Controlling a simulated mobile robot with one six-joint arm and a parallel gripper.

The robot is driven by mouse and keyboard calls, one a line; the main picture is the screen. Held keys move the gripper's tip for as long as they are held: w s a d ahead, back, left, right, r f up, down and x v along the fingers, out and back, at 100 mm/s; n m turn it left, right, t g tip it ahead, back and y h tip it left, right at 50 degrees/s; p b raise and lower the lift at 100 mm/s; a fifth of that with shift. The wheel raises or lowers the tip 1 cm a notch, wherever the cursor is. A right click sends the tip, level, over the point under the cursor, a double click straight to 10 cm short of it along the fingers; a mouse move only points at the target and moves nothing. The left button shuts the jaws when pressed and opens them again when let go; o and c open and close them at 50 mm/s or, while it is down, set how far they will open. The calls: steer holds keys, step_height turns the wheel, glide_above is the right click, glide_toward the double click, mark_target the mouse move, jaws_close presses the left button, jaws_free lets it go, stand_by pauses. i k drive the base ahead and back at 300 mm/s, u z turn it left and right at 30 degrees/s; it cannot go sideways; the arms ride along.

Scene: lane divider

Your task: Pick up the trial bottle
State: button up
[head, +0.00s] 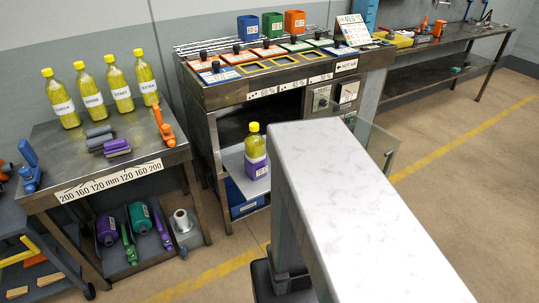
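A yellow bottle (255,143) with a yellow cap and a purple lower band with a white label stands upright on a grey shelf at the front of the central workbench. Its label is too small to read. Several more yellow bottles with white labels stand in a row on the left table; one reads START (120,88) and one EXTRA (146,80). I cannot tell from the labels which is the trial bottle. My gripper is not in view.
A long pale marbled slab (350,200) fills the foreground, just right of the purple-banded bottle, and hides floor behind it. The left table (62,178) carries rollers and an orange tool (163,127). A glass panel (375,143) stands beyond the slab. Floor at right is clear.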

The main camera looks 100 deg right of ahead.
mark_target(254, 143)
steer(key=u, duration=0.1)
steer(key=k, duration=0.2)
steer(key=z, duration=2.3)
steer(key=i, duration=0.6)
steer(key=z, duration=0.1)
steer(key=k, duration=0.55)
steer(key=z, duration=0.05)
